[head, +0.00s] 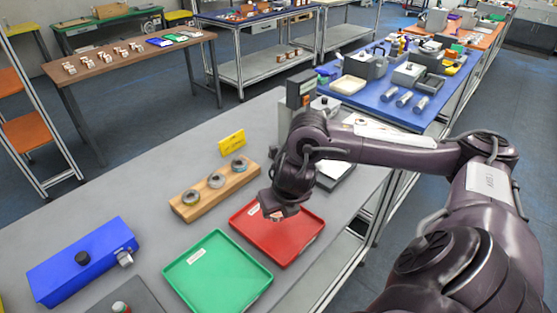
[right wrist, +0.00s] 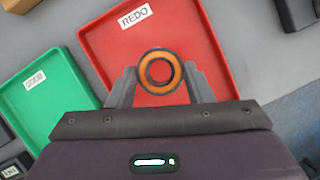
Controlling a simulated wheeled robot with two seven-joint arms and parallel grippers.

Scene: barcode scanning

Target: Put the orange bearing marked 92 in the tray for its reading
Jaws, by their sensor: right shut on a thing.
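My right gripper (right wrist: 160,82) is shut on an orange bearing (right wrist: 160,90), a ring with a dark bore held between the two fingertips. In the right wrist view it appears over the red tray (right wrist: 110,60), whose label reads REDO. No number can be read on the bearing. In the head view the right gripper (head: 276,208) is above the far part of the red tray (head: 300,240), and the bearing is mostly hidden below it. The green tray (head: 215,275) lies beside it to the left; its label seems to read GOOD. My left gripper is not in view.
A wooden block (head: 222,198) with three round bearings stands behind the trays, with a yellow sign (head: 231,143) behind it. A grey instrument (head: 299,90) stands at the back. Bare tabletop lies left of the block.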

